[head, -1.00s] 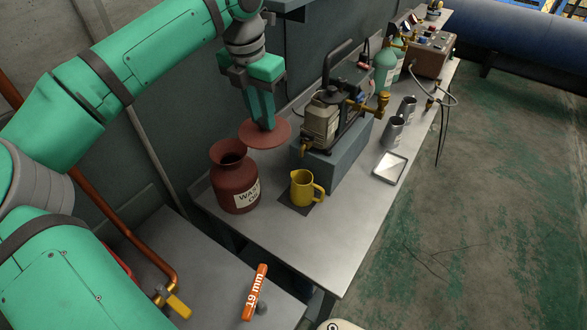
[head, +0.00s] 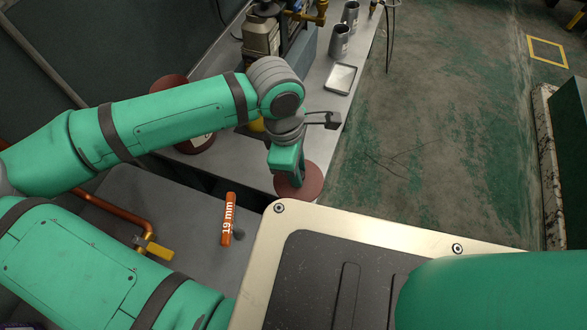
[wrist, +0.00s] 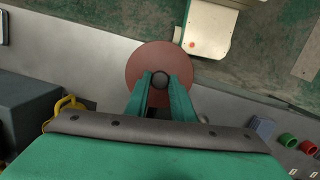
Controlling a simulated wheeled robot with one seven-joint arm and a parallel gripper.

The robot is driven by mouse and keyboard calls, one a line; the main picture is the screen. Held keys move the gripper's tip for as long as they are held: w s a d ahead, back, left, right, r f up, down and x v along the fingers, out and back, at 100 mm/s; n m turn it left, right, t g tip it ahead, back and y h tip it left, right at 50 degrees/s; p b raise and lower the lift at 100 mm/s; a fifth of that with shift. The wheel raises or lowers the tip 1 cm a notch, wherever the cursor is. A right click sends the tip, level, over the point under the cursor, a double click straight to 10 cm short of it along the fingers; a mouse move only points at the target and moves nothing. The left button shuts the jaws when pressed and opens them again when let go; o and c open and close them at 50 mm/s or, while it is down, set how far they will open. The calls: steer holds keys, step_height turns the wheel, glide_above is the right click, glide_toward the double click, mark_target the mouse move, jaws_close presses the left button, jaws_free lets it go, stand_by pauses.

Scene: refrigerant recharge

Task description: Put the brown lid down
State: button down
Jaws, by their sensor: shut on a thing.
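The brown lid (head: 310,183) is a round reddish-brown disc. My gripper (head: 290,183) is shut on its knob and holds it over the front end of the grey bench. In the wrist view the lid (wrist: 140,72) lies between and beyond the fingertips (wrist: 160,82), with the dark knob in their grip. My gripper hides part of the lid in the head view. Whether the lid touches the bench top cannot be told.
The brown waste oil jar (head: 172,87) stands at the bench's left side, mostly behind my arm. A yellow jug (wrist: 66,106) is beside it. A metal tray (head: 341,78) and grey cups (head: 340,40) stand farther back. An orange 19 mm tool (head: 228,220) lies on the left surface.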

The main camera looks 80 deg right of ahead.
mark_target(307, 191)
steer(key=shift+s+a+f+m, duration=0.3)
steer(key=shift+s+a+m, duration=0.05)
steer(key=shift+s+a, duration=0.2)
steer(key=shift+s+a+f+m, duration=0.25)
steer(key=shift+s+a+m, duration=0.1)
steer(key=shift+s+a, duration=0.2)
steer(key=shift+s+f, duration=0.1)
steer(key=shift+f, duration=0.05)
steer(key=w+d+f, duration=0.1)
steer(key=d, duration=0.1)
steer(key=w+d+f, duration=0.1)
steer(key=d, duration=0.1)
steer(key=w+d+f, duration=0.1)
steer(key=d, duration=0.2)
steer(key=shift+w+f, duration=0.25)
steer(key=shift+f, duration=0.05)
steer(key=d+f, duration=0.1)
steer(key=f, duration=0.1)
steer(key=w+d+f, duration=0.1)
steer(key=d+f, duration=0.1)
steer(key=w+d+f, duration=0.1)
steer(key=shift+w+d+f, duration=0.2)
steer(key=shift+d+f, duration=0.2)
steer(key=shift+w+d+f, duration=0.1)
steer(key=shift+d+f, duration=0.05)
steer(key=shift+f, duration=1.6)
